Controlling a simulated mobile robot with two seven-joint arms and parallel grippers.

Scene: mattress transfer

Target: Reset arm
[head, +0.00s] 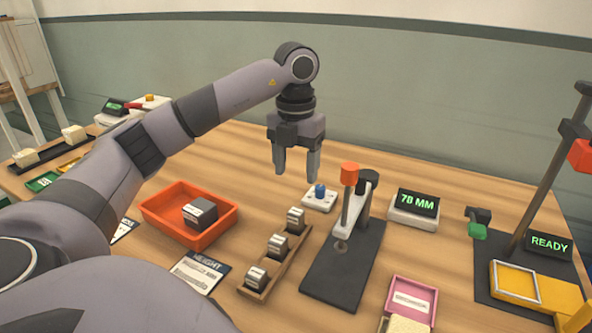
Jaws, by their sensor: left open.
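My left arm reaches in from the left over the wooden table. My left gripper (295,171) hangs fingers down above the back middle of the table. Its two fingers are a little apart, with nothing between them. It is above and behind the small white block with a blue knob (320,197), and apart from it. My right gripper does not show in the head view.
An orange tray (155,207) holds a dark grey block (200,213). A wooden rack (292,262) holds several small blocks. A press with an orange-topped lever (349,175), a "70 MM" display (418,203), a pink tray (412,297) and a "READY" stand (549,244) are at right.

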